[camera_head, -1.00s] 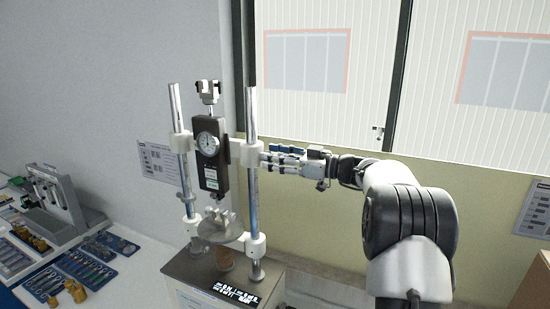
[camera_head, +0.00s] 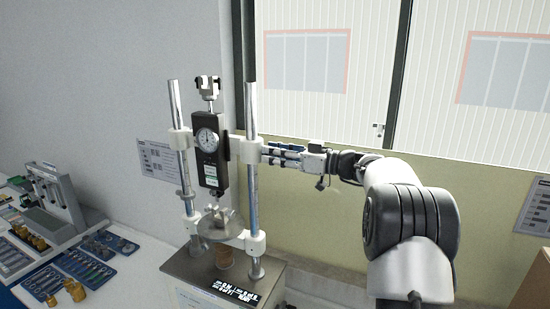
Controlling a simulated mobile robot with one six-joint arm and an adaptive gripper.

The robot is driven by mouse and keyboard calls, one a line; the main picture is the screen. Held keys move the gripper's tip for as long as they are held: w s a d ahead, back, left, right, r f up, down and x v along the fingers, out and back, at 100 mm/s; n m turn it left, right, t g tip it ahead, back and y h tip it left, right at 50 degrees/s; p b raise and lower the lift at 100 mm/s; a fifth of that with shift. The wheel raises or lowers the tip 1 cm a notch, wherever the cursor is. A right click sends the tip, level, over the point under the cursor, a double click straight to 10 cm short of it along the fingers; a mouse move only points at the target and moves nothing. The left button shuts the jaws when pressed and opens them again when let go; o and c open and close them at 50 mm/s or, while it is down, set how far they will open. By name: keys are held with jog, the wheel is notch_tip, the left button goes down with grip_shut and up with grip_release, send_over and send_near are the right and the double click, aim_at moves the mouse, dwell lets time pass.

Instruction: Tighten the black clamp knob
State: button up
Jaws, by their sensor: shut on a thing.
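The tester stand has two upright steel posts and a dark force gauge (camera_head: 210,150) with a round dial between them. A white clamp block (camera_head: 250,151) sits on the right post at gauge height. My gripper (camera_head: 268,154) reaches in from the right, level with this block, its fingertips close against the block's right side. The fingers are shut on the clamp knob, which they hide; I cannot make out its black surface. A white block (camera_head: 180,139) sits on the left post.
A lower white crossbar holds a round plate (camera_head: 220,225) above the grey base (camera_head: 195,270). Blue trays (camera_head: 75,272) with small parts lie at left. A wall and window frame stand behind; the space right of the stand holds my arm.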

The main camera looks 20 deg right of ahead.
jog(key=m+p, duration=0.1)
jog(key=m, duration=1.8)
jog(key=shift+m, duration=0.4)
jog(key=m+p, duration=0.3)
jog(key=m, duration=0.1)
jog(key=shift+m+p, duration=0.3)
grip_shut()
jog(key=shift+f+m+p, duration=0.15)
jog(key=shift+m+p, duration=1.15)
jog(key=shift+m, duration=2.3)
jog(key=o, duration=1.1)
grip_release()
jog(key=shift+c, duration=0.2)
